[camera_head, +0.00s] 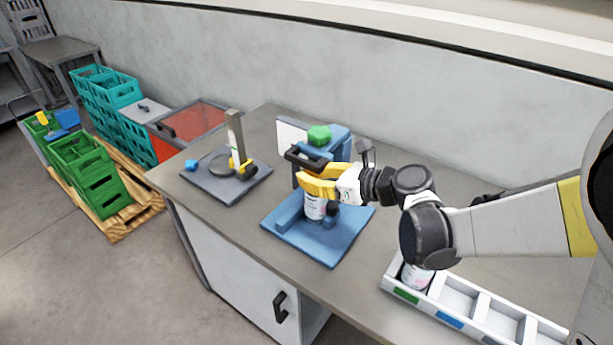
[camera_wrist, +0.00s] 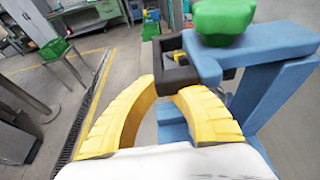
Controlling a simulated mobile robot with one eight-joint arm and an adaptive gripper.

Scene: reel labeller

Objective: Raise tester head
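A blue tester-like device (camera_head: 341,143) with a green knob (camera_head: 319,135) stands on a blue base plate (camera_head: 338,245). In the wrist view its blue arm (camera_wrist: 262,48), green knob (camera_wrist: 223,20) and black frame-shaped handle (camera_wrist: 160,62) are close ahead. The handle also shows in the head view (camera_head: 304,156). A white labelled reel (camera_head: 314,208) stands upright under the device. My gripper (camera_head: 302,180) is at the handle, above the reel. Its yellow fingertips (camera_wrist: 166,88) are partly closed, with the handle's lower corner seen between them. Contact is not clear.
A grey plate with an upright post (camera_head: 236,137) stands left on the table. A white divided tray (camera_head: 455,303) holding a reel (camera_head: 417,277) lies at front right. Green crates (camera_head: 92,172) stand on a pallet at left. Bare table lies between the plates.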

